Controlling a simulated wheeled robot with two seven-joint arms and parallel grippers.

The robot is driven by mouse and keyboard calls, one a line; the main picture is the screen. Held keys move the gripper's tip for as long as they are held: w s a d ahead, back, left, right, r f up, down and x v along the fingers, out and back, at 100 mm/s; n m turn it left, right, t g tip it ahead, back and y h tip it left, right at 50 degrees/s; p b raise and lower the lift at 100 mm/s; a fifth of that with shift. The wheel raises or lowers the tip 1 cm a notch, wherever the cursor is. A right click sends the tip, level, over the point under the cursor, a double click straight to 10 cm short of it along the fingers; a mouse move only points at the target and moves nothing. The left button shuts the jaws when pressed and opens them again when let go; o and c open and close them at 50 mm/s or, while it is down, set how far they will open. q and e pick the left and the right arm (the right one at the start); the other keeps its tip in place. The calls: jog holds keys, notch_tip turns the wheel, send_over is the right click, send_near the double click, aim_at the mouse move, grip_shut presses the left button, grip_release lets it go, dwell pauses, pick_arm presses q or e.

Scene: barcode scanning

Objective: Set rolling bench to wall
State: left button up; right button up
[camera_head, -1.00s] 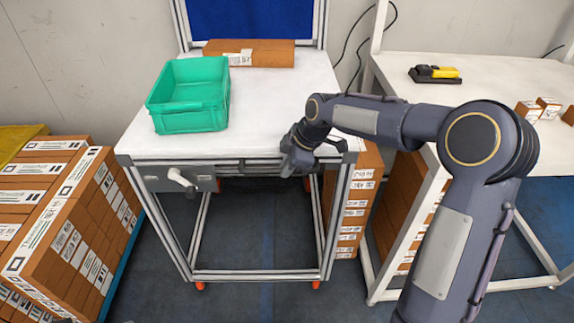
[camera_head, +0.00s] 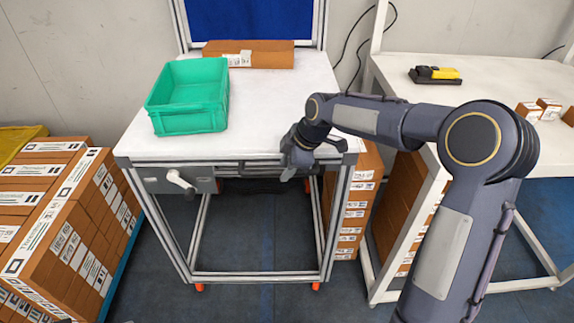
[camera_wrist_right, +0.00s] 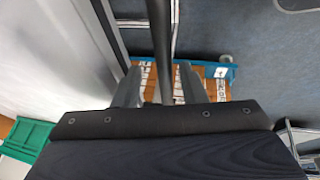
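The rolling bench (camera_head: 270,105) has a white top, an aluminium frame and orange casters. It stands in front of the grey wall (camera_head: 100,60), its blue back panel (camera_head: 250,18) on the wall side; any gap there is hidden. A dark bar (camera_head: 255,164) runs along its front edge. My right gripper (camera_head: 291,170) is at the right part of this edge. In the right wrist view the bar (camera_wrist_right: 161,45) passes between the fingers of my right gripper (camera_wrist_right: 158,80), with gaps on both sides, so it looks open around the bar. My left gripper is not in view.
On the bench are a green bin (camera_head: 188,118) and a brown carton (camera_head: 270,55). A loaded carton stack (camera_head: 75,225) stands close at left. Stacked boxes (camera_head: 352,215) and a white table (camera_head: 500,75) are at right. A pale handle (camera_head: 180,178) protrudes at the bench's front left.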

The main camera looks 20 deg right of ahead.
jog(key=v, duration=0.7)
jog(key=shift+s+r, duration=0.15)
jog(key=shift+r, duration=0.15)
jog(key=shift+d, duration=0.15)
jog(key=s+d+r+m+t+p, duration=0.1)
jog(key=s+r+m+p, duration=0.15)
jog(key=s+m, duration=0.45)
jog(key=s+d+r+m+p, duration=0.1)
jog(key=s+r+m, duration=0.15)
jog(key=s, duration=0.85)
jog(key=s+a+f+m+t+p, duration=0.1)
jog(key=s+a+f+m, duration=0.1)
jog(key=s+f+m, duration=0.2)
jog(key=s+m, duration=0.3)
jog(key=s, duration=0.5)
jog(key=shift+a, duration=0.1)
